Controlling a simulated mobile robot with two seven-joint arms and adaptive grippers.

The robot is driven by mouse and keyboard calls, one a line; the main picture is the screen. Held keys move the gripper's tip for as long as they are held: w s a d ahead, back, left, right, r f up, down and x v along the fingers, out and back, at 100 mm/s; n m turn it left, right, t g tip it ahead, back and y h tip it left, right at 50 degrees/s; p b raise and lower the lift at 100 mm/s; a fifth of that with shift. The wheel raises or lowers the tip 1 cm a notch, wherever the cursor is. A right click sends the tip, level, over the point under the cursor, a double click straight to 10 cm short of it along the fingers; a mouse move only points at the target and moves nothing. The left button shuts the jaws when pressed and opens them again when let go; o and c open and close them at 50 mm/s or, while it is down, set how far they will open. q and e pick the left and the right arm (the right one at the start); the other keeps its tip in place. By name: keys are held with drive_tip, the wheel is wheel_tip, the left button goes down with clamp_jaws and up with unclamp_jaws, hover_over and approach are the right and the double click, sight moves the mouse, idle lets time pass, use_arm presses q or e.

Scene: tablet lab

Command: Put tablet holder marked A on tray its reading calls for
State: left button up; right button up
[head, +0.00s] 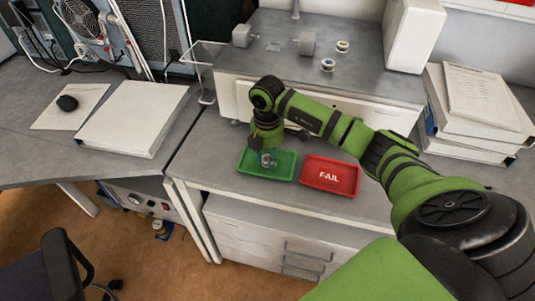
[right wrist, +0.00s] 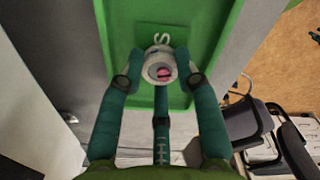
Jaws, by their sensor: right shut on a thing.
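My right gripper (head: 266,150) reaches down over the green tray (head: 285,166) on the bench. In the right wrist view the gripper (right wrist: 158,82) is shut on a small whitish round tablet holder (right wrist: 160,60) with a pink spot in its middle. The held holder also shows small in the head view (head: 267,161), over the left part of the green tray. Whether it touches the tray floor I cannot tell. No letter on it is readable. The red tray (head: 331,177) marked FAIL lies just right of the green one and is empty. My left gripper is out of view.
Two small round holders, one at the back (head: 343,46) and one nearer (head: 327,65), stand on the grey raised surface (head: 380,88) behind the trays. Stacked binders (head: 470,120) stand at right. A white box (head: 415,35) is behind them.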

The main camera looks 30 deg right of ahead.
drive_tip(key=o, duration=1)
drive_tip(key=shift+f, duration=0.15)
wheel_tip(320, 180, up, 12)
drive_tip(key=b, duration=0.3)
drive_tip(key=shift+r, duration=0.2)
